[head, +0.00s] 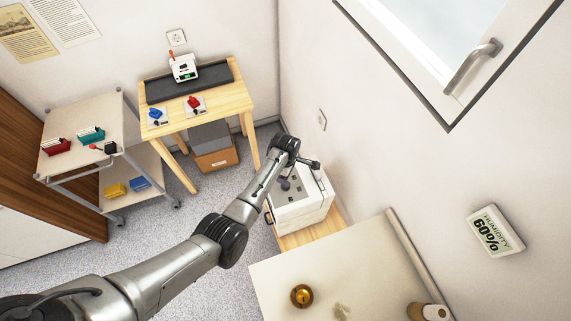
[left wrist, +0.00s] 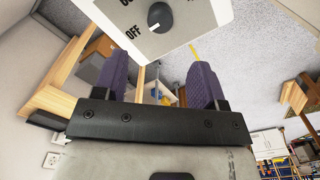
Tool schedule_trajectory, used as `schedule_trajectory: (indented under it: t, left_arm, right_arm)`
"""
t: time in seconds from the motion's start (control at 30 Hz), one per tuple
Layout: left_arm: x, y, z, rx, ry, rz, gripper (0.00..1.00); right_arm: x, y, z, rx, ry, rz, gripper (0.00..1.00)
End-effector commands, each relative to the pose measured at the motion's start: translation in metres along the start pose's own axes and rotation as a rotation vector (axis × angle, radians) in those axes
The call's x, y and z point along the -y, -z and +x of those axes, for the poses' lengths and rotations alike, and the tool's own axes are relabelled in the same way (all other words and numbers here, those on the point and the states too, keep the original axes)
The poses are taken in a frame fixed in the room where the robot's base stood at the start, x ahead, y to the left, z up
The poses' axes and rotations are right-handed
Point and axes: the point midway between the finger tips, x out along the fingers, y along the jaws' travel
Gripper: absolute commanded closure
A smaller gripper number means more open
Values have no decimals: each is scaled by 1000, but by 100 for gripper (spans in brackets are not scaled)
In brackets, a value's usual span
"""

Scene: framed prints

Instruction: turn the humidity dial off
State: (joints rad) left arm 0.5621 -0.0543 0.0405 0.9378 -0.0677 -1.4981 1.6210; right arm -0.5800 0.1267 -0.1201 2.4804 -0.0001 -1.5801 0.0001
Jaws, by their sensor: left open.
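The humidity dial (left wrist: 160,17) is a dark round knob on a white panel (left wrist: 190,14) at the top of the left wrist view. Its short white mark is at the knob's lower left, on the side of the printed OFF; another label above is cut off. My left gripper (left wrist: 159,58) is open, with purple fingers on either side below the dial. The fingers look apart from the knob, with nothing between them. In the head view my left gripper (head: 284,184) is over the white box-shaped unit (head: 305,213), and the dial cannot be made out.
A wall display (head: 494,231) at the right reads humidity 60%. The white unit stands on a low wooden stand (head: 297,239) against the wall. A pale table (head: 350,275) is in front. A wooden table (head: 222,100) and a wheeled trolley (head: 75,160) stand behind. Grey floor is open between.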

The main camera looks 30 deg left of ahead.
Motion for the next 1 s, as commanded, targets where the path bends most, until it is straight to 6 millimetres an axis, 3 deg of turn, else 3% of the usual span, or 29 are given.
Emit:
schedule_trajectory:
  t: [0.3,1.0]
  left_arm:
    - [0,0,-30,0,0,-1,35]
    - [0,0,-33,0,1,6,35]
  right_arm:
    - [2,2,-5,-1,5,6,57]
    - [2,2,-5,0,5,7,57]
